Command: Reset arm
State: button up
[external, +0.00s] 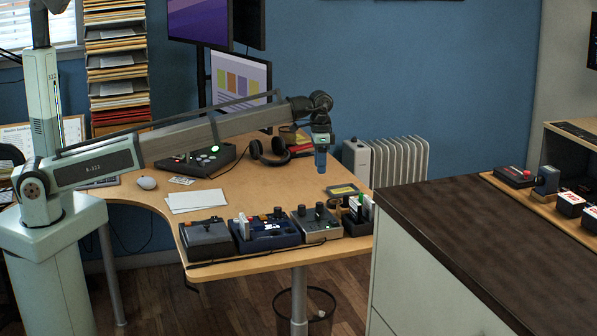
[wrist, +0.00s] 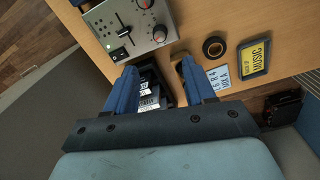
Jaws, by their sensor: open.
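My arm (external: 200,135) reaches out to the right over the wooden desk. My gripper (external: 321,165) points down above the desk's right end, clear of the things under it. In the wrist view the two blue fingers of my gripper (wrist: 158,74) are apart with nothing held between them. A black holder with cards (external: 357,214) stands at the desk's right corner. In the wrist view the white labelled cards (wrist: 148,100) show below and between the fingers, partly hidden by them.
Along the desk's front edge stand a grey box (external: 206,238), a blue device (external: 265,232) and a grey mixer (external: 317,223). Headphones (external: 270,152) lie behind. A dark-topped cabinet (external: 470,240) stands right. Mid-desk is fairly clear.

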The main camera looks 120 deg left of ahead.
jog(key=shift+r, duration=0.15)
dwell(0.4)
